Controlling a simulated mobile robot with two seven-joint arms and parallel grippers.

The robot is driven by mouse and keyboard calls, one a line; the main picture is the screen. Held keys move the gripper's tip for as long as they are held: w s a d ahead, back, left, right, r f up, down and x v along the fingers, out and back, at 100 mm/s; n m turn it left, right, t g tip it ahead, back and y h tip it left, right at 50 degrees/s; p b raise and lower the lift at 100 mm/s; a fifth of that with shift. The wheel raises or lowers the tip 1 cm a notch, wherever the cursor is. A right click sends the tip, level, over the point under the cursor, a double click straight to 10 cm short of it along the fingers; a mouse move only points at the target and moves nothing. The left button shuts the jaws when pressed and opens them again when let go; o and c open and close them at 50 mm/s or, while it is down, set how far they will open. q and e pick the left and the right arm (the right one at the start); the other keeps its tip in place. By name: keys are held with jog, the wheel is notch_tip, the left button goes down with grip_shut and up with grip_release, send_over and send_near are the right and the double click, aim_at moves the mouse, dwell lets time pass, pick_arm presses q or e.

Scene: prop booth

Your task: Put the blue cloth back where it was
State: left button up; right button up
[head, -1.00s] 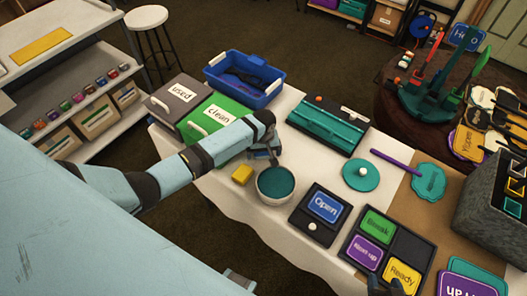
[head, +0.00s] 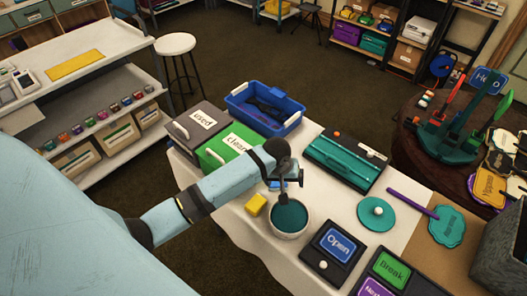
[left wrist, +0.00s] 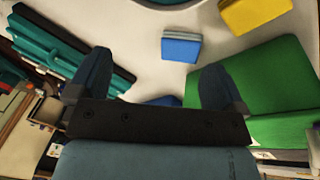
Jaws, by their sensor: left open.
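The blue cloth (left wrist: 181,46) is a small folded block with a pale edge, lying on the white table cover in the left wrist view. In the head view only a bit of it (head: 275,184) shows beside my left gripper (head: 287,186). My left gripper is open and empty; its two fingers (left wrist: 155,80) stand apart in the wrist view, with the cloth lying beyond the gap and not between them. A yellow block (head: 255,204) lies beside the cloth. A bowl with a teal inside (head: 289,217) stands just in front. My right gripper is not in view.
A grey "used" box (head: 203,118) and a green "clean" box (head: 232,146) stand behind my left arm. A blue crate (head: 265,108) and a teal-and-black case (head: 343,160) are at the back. An "Open" card tray (head: 335,246) is right of the bowl.

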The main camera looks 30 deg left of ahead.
pick_arm(q)
jog(key=s+d+m+t, duration=0.1)
jog(key=s, duration=0.2)
jog(key=s+d+m+t+h, duration=0.1)
jog(key=s+d+t, duration=0.1)
jog(key=s, duration=0.1)
jog(key=s+d+m+t+h, duration=0.1)
jog(key=s+d+m, duration=0.1)
jog(key=s, duration=0.1)
jog(key=shift+s+f+t, duration=0.3)
jog(key=shift+s+t, duration=0.05)
jog(key=shift+t, duration=0.05)
jog(key=s+f+m+t, duration=0.1)
jog(key=s+m+t, duration=0.2)
jog(key=s, duration=0.8)
jog(key=shift+s+f+m+t, duration=0.2)
jog(key=shift+s+m+t, duration=0.2)
jog(key=shift+m, duration=0.2)
jog(key=shift+a, duration=0.1)
